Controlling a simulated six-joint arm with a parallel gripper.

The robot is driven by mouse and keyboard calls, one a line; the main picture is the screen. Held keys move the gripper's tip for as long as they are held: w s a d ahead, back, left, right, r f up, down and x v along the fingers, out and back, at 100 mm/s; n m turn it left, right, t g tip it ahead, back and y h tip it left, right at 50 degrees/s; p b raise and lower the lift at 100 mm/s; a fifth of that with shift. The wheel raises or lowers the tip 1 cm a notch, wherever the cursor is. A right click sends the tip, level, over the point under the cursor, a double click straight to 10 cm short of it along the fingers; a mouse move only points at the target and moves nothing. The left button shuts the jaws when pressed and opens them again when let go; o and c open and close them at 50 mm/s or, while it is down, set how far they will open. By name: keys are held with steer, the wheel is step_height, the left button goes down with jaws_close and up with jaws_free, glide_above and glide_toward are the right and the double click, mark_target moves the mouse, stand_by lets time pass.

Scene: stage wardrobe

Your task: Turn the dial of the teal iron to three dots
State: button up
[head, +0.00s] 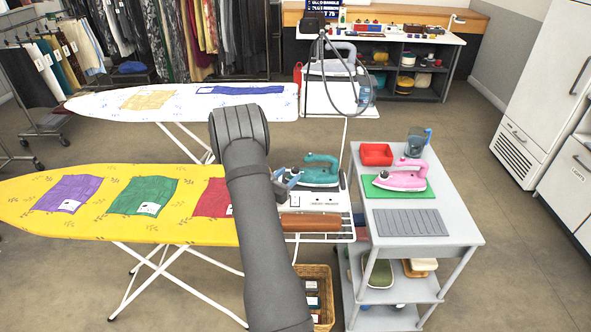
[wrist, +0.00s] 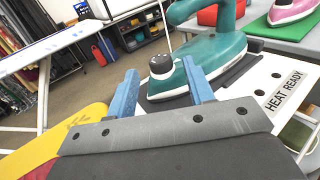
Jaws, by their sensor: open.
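The teal iron (head: 318,176) sits on a dark rest at the white end of the yellow ironing board. In the wrist view the iron (wrist: 222,48) fills the upper middle. A round dark knob with a pale side, apparently its dial (wrist: 161,64), shows at the near end of the iron. Its dot marks and setting cannot be read. My gripper (wrist: 160,80) is open with blue fingers, one on each side of the knob in the picture. I see no clear contact. In the head view my gripper (head: 287,182) is left of the iron, partly hidden by my arm.
A brown roll (head: 310,223) lies in front of the teal iron. Folded cloths (head: 143,196) lie on the yellow board (head: 20,200).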

mark_target(293, 171)
steer(key=x, duration=0.5)
steer(key=c, duration=1)
